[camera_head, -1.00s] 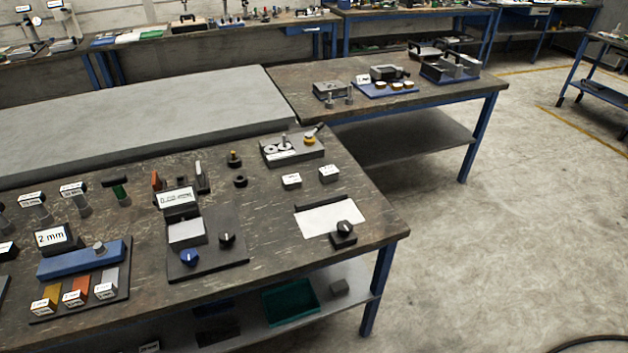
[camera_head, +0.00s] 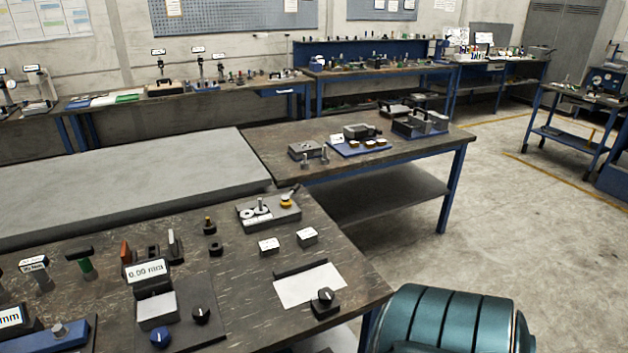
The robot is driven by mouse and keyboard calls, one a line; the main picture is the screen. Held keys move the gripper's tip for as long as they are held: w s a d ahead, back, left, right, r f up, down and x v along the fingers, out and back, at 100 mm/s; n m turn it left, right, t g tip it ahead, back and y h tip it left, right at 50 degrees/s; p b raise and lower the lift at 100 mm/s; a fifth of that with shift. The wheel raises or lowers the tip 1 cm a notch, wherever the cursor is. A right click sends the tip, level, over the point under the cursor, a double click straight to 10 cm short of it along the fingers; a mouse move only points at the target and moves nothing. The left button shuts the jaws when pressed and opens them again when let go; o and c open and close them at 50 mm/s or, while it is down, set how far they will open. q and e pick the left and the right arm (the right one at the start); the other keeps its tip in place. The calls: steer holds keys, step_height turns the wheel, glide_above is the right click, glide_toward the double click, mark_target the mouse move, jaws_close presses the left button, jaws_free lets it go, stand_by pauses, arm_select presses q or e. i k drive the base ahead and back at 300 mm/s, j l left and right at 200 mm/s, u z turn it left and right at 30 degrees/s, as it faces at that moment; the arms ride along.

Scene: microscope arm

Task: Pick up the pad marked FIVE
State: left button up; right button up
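Two small grey blocks with white tops lie on the near workbench, apart from each other: a left block (camera_head: 268,246) and a right block (camera_head: 307,237). Both tops bear small dark marks that are too small to read, so I cannot tell which pad, if either, is marked FIVE. Neither of my grippers shows in the head view.
A white sheet (camera_head: 309,285) with a dark knob block (camera_head: 325,303) lies in front of the blocks. A grey fixture with washers (camera_head: 268,208) stands behind them. A device with a 0.00 mm display (camera_head: 147,271) is to the left. Another workbench (camera_head: 290,176) stands beyond.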

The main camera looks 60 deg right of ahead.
mark_target(307, 237)
steer(key=k+l, duration=0.1)
steer(key=l, duration=0.85)
steer(key=k+l+u, duration=0.1)
steer(key=l, duration=0.35)
steer(key=k+l, duration=0.15)
steer(key=l, duration=0.3)
steer(key=k+l, duration=0.1)
steer(key=l, duration=0.4)
steer(key=k+l, duration=0.1)
steer(key=l, duration=0.35)
steer(key=u, duration=0.05)
